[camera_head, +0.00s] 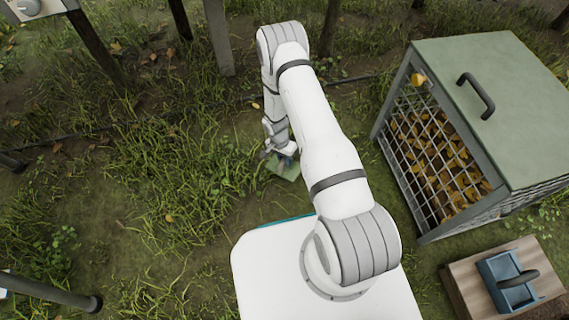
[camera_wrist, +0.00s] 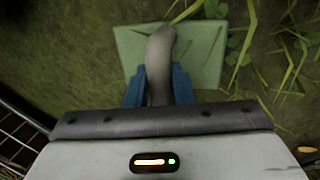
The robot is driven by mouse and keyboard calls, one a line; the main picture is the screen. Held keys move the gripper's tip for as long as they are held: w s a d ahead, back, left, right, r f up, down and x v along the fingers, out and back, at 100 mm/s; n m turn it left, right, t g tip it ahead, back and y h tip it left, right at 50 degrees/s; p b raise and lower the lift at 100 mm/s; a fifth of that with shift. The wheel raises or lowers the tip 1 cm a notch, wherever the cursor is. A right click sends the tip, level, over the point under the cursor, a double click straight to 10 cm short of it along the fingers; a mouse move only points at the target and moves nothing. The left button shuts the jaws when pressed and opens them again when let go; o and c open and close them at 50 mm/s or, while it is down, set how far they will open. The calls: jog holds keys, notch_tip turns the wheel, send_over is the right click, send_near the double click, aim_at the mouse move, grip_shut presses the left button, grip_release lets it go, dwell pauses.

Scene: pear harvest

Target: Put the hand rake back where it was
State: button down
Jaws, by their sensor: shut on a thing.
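In the wrist view, my gripper (camera_wrist: 160,72) has its blue fingers closed on both sides of a curved grey-brown handle, which I take to be the hand rake (camera_wrist: 161,47). The rake's head is hidden, so I cannot tell its tilt. A pale green square pad (camera_wrist: 205,50) lies on the ground under the handle. I cannot tell whether the rake touches it. In the head view, my gripper (camera_head: 281,154) is low, right over the green pad (camera_head: 288,173), and the rake is mostly hidden there.
A green-topped mesh cage (camera_head: 527,90) of brown leaves stands to the right. In front of it, a blue tray with a dark handle (camera_head: 500,268) sits on a wooden box (camera_head: 462,290). Posts (camera_head: 218,40) stand behind. Grass to the left is open.

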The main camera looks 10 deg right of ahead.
jog(key=shift+f, duration=0.85)
jog(key=shift+f, duration=0.15)
jog(key=c, duration=1.3)
grip_release()
jog(key=shift+o, duration=0.2)
